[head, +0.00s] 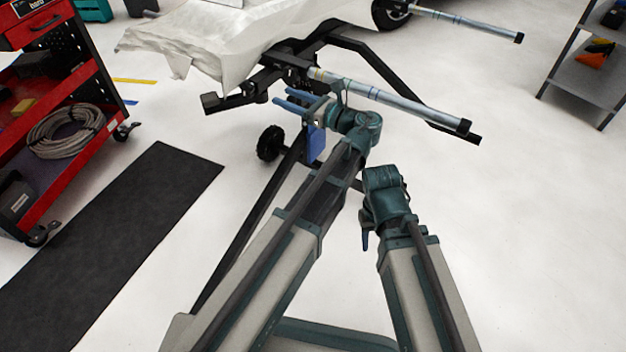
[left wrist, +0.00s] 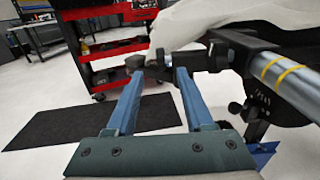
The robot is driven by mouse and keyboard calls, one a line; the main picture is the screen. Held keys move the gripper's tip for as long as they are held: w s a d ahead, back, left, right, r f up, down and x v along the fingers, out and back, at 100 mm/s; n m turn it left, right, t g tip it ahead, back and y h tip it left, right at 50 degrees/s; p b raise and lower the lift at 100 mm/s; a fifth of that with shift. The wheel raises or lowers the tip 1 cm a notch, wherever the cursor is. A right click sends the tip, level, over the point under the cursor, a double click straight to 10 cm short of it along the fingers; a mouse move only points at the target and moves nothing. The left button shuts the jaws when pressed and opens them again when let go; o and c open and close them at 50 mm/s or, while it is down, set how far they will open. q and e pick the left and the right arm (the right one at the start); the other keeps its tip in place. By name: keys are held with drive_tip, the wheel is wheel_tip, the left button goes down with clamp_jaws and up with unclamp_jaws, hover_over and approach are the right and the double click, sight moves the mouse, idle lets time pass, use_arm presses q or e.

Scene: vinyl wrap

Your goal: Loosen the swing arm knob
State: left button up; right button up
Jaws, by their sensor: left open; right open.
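A black stand (head: 335,40) with a swing arm and a silver tube (head: 390,97) fills the upper middle of the head view. My left gripper (head: 281,96) is open with blue fingers just below the stand's dark joint. In the left wrist view, the open fingers (left wrist: 158,72) point at a black arm with a block end (left wrist: 135,62); nothing is clearly held. A small dark knob (left wrist: 235,107) shows right of the fingers; I cannot tell which knob is the swing arm's. My right gripper (head: 365,240) is lower and apart from the stand, mostly hidden by its wrist.
A white covered panel (head: 215,35) lies over the stand's back. A red tool cart (head: 85,75) with a coiled hose stands at left, beside a black floor mat (head: 120,225). A second silver tube (head: 470,22) extends at top right. A grey shelf (head: 590,85) stands at right; floor between is clear.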

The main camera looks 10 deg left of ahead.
use_arm(q)
drive_tip(key=s+d+f+n+g+h+p, duration=0.1)
drive_tip(key=s+d+f+n+g+h, duration=0.1)
drive_tip(key=s+d+f+n+h, duration=0.1)
drive_tip(key=s+d+f+n+g+h+p, duration=0.2)
drive_tip(key=s+f+n+h, duration=0.4)
drive_tip(key=s+f+n, duration=0.2)
drive_tip(key=shift+s+d+f, duration=0.4)
drive_tip(key=shift+s+f, duration=0.55)
drive_tip(key=shift+f, duration=0.6)
use_arm(e)
drive_tip(key=shift+s+d+r, duration=0.1)
drive_tip(key=shift+d+r, duration=0.1)
drive_tip(key=shift+r, duration=0.55)
drive_tip(key=shift+d+r, duration=0.15)
drive_tip(key=shift+r, duration=0.55)
use_arm(q)
drive_tip(key=shift+n, duration=0.3)
